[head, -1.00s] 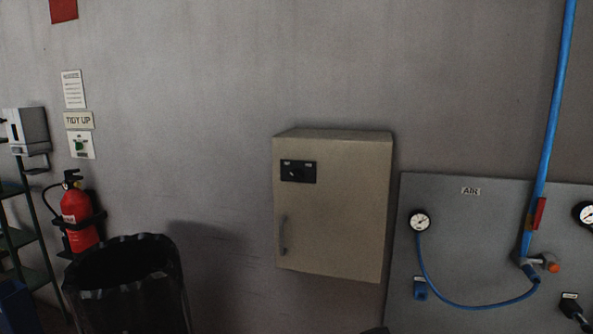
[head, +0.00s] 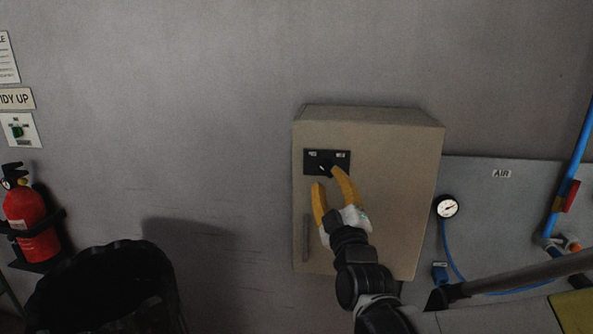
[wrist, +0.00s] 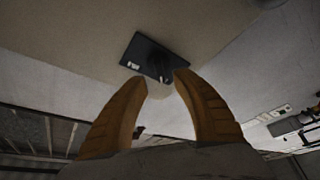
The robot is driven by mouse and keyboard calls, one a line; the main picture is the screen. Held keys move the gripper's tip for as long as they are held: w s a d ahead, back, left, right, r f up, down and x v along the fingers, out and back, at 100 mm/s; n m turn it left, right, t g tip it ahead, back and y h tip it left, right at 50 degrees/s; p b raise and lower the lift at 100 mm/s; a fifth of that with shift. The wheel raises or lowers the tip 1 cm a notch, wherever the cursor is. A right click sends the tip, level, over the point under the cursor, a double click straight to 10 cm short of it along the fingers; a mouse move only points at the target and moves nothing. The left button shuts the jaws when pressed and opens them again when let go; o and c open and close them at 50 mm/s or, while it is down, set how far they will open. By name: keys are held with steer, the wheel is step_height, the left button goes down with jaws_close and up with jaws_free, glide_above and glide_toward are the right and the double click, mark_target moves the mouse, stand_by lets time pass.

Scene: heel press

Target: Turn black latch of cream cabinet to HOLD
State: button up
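The cream cabinet (head: 387,200) hangs on the grey wall. A black latch plate (head: 313,168) with two small white labels sits at its upper left, with a small dark knob in the middle; the label words are too small to read surely. The plate also shows in the wrist view (wrist: 147,57). My gripper (head: 326,177) has its two yellow fingers spread apart with nothing between them, just below and in front of the latch plate. In the wrist view my gripper (wrist: 160,80) points at the plate; I cannot tell if it touches the knob.
A vertical grey handle (head: 305,238) is on the cabinet door's lower left. A black bin (head: 105,290) stands at lower left, with a red fire extinguisher (head: 32,220) behind it. An air panel (head: 500,200) with a gauge (head: 446,207) and blue hose is right of the cabinet.

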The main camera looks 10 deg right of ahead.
mark_target(325, 170)
steer(key=shift+x, duration=2.3)
jaws_close()
